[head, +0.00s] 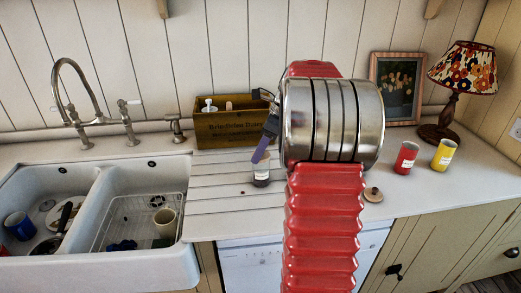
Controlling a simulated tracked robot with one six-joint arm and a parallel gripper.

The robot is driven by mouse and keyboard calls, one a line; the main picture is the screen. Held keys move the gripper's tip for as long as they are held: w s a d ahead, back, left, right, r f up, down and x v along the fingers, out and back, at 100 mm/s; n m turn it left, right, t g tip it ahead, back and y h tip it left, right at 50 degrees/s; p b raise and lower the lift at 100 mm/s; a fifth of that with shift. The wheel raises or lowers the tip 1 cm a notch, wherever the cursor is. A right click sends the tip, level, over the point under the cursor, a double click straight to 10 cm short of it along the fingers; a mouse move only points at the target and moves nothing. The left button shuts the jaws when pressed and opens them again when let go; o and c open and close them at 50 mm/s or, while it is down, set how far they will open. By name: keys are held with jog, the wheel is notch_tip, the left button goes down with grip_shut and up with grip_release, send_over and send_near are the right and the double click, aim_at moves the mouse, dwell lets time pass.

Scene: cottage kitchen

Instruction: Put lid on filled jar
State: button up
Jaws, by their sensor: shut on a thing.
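A small clear jar (261,175) with a white label and dark contents stands on the ribbed drainboard, right of the sink. Its top is partly covered by a flat purple thing (262,150) slanting down from my gripper (271,127). My gripper is shut on this purple thing, just above the jar. I cannot tell whether the purple thing touches the jar. A round wooden lid with a knob (373,194) lies on the counter to the right, just beyond my red arm. My arm hides part of the counter between jar and lid.
A wooden box (222,128) stands behind the jar. The double sink (97,180) at left holds dishes.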

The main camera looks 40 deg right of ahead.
jog(key=shift+f, duration=0.5)
dwell(0.4)
jog(key=o, duration=0.7)
jog(key=shift+o, duration=0.2)
jog(key=v, duration=1.1)
dwell(0.6)
dwell(0.9)
